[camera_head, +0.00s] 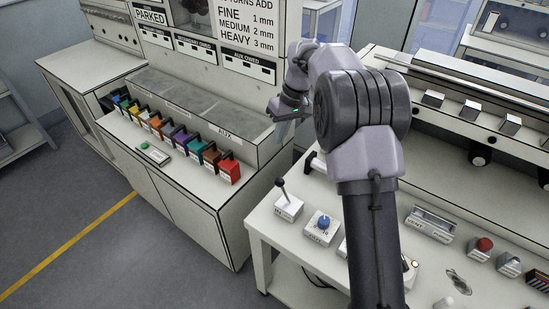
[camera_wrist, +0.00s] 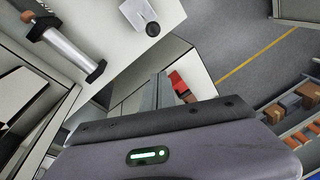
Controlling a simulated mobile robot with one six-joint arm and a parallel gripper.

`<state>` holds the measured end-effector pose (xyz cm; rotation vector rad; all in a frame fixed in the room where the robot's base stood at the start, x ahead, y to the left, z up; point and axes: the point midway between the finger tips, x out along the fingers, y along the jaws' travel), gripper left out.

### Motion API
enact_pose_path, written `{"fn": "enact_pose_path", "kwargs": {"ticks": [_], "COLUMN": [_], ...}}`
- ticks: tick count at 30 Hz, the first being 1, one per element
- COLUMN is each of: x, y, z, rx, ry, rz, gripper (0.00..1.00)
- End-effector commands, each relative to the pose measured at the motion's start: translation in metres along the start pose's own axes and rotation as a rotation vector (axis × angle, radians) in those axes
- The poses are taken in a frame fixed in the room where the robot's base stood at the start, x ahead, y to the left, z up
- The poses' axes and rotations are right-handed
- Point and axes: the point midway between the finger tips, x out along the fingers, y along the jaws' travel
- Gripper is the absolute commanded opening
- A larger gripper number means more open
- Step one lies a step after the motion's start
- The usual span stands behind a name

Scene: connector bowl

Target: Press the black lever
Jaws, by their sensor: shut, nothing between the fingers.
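The black lever (camera_head: 282,187) rises from a small white box (camera_head: 288,207) near the left corner of the white worktable. It leans a little to the left in the head view. In the wrist view its round black knob (camera_wrist: 152,29) shows over the white box (camera_wrist: 136,13) at the top. My gripper (camera_head: 282,133) is above and beyond the lever in the head view, apart from it. Its fingers (camera_wrist: 158,90) are shut and empty, pointing towards the gap by the cabinet.
A blue knob box (camera_head: 323,225) stands just right of the lever. A bar handle with black ends (camera_wrist: 65,50) lies close by on the table. A red block (camera_head: 229,170) ends a row of coloured blocks on the left cabinet. Open floor (camera_head: 130,235) lies at the left.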

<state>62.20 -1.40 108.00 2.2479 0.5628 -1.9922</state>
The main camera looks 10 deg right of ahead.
Motion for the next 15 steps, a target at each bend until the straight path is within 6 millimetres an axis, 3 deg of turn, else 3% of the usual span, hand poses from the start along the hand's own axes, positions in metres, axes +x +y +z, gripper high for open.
{"fn": "enact_pose_path", "kwargs": {"ticks": [10, 15], "x": [0.004, 0.033], "y": [0.001, 0.001], "z": [0.000, 0.001], "rx": [-0.001, 0.000], "ry": [0.000, -0.002], "rz": [0.000, -0.001], "gripper": [0.00, 0.00]}}
